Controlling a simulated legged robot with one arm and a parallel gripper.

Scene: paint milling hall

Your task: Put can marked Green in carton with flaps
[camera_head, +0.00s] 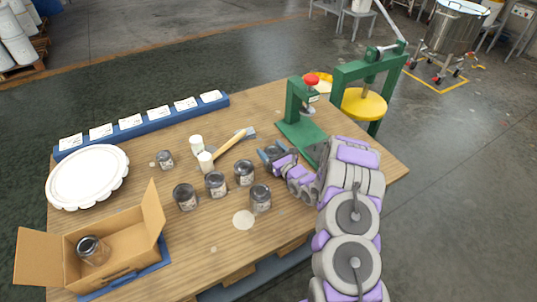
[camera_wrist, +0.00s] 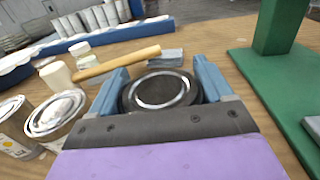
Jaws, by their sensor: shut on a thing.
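My gripper (camera_head: 273,155) is over the right part of the wooden table, beside the green press. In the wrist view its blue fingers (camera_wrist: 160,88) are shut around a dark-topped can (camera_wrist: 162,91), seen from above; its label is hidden. The open carton with flaps (camera_head: 130,232) stands at the table's front left, with one can (camera_head: 93,250) inside. Several similar cans stand on the table, such as those at the middle (camera_head: 215,184), front (camera_head: 261,197) and back left (camera_head: 165,158). The label words are too small to read, so I cannot tell which is Green.
A white scalloped plate (camera_head: 88,176) is at the left, below a blue rack (camera_head: 130,128) of cards. The green press (camera_head: 298,110) stands close right of my gripper. A pale disc (camera_head: 243,220) lies in front.

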